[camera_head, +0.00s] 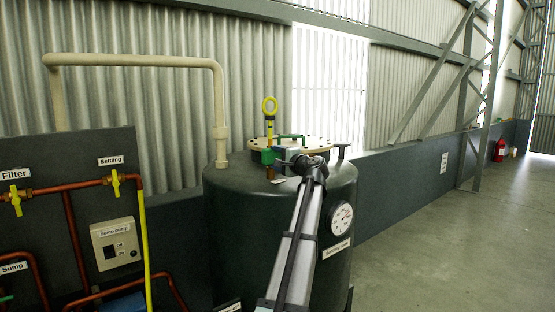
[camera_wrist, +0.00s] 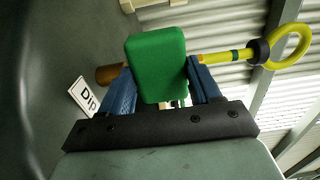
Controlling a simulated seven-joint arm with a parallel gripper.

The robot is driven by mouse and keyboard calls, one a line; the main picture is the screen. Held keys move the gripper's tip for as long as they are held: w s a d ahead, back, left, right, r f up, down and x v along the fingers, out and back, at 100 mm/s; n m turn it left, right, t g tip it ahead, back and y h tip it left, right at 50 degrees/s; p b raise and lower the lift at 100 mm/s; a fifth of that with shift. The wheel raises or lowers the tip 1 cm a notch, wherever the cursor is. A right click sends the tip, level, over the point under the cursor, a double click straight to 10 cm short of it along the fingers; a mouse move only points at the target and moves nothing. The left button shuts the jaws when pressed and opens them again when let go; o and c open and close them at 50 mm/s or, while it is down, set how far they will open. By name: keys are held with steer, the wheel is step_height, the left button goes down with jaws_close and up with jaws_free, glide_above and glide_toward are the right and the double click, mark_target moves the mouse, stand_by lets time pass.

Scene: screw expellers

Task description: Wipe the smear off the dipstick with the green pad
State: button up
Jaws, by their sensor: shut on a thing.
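The green pad (camera_wrist: 157,58) is held between the blue fingers of my gripper (camera_wrist: 160,78) in the wrist view. The dipstick (camera_wrist: 289,46) has a yellow ring handle, a dark collar and a yellow stem that runs behind the pad. A short brown tube (camera_wrist: 108,74) shows on the pad's other side, in line with the stem. In the head view the dipstick (camera_head: 269,105) stands upright over the tank, and the pad (camera_head: 268,156) is low beside or against its stem. I cannot tell whether they touch.
The dark tank (camera_head: 237,220) has a pale bolted lid (camera_head: 315,144) with a green handle close to my gripper. A DIP label (camera_wrist: 84,96) is near the brown tube. A cream pipe (camera_head: 220,100) rises at the left. Open floor (camera_head: 450,240) lies right.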

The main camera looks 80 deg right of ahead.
steer(key=shift+x, duration=0.85)
steer(key=shift+s, duration=0.1)
steer(key=shift+s+d, duration=1.35)
steer(key=shift+d, duration=0.1)
steer(key=shift+w, duration=0.1)
steer(key=shift+w+a, duration=1.35)
steer(key=shift+w, duration=0.3)
steer(key=shift+c, duration=0.4)
steer(key=shift+a, duration=0.15)
